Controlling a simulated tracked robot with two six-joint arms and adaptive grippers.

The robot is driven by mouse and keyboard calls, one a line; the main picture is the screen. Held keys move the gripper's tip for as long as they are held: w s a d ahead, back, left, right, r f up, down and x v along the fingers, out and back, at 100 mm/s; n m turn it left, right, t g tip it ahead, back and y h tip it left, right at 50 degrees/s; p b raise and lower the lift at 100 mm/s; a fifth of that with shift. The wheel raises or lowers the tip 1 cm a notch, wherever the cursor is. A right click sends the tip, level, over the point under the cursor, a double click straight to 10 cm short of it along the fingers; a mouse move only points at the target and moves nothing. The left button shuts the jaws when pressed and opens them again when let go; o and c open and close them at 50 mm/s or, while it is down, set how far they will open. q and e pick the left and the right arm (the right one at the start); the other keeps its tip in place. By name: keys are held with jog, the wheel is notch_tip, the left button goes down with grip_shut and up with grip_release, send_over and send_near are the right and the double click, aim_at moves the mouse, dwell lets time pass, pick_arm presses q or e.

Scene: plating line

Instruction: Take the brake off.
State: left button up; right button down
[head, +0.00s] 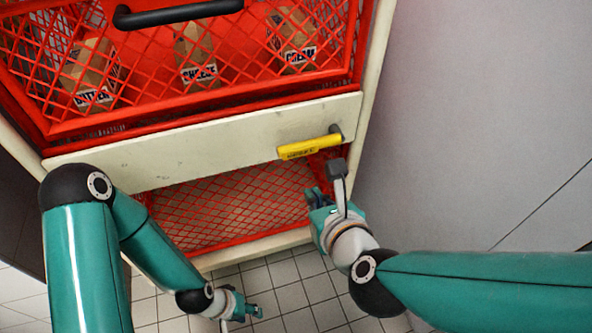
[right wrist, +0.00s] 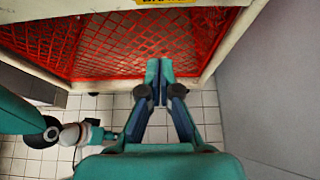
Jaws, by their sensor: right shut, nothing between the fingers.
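The brake is a yellow lever (head: 309,147) with a dark pivot at its right end, on the right part of the cart's cream panel (head: 190,150). It lies nearly level, its free end to the left, and bears black lettering. Only its lower edge (right wrist: 165,2) shows at the top of the right wrist view. My right gripper (head: 314,194) is below the lever, apart from it; in the right wrist view its fingers (right wrist: 159,66) are together and empty. My left gripper (head: 245,311) hangs low over the floor, its fingers apart and empty.
A red crate (head: 130,125) with a black handle (head: 178,14) holds several paper bags above the panel. A red mesh crate (head: 225,210) sits in the opening below. A plain grey surface (head: 470,120) stands to the right. Tiled floor (head: 285,290) is free in front.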

aim_at(307, 141)
jog(key=shift+w, duration=0.1)
jog(key=b+x, duration=0.3)
jog(key=x, duration=0.6)
jog(key=r+p, duration=0.1)
jog(key=w+r+p, duration=0.1)
jog(key=r, duration=0.1)
jog(key=shift+w+a+r, duration=0.2)
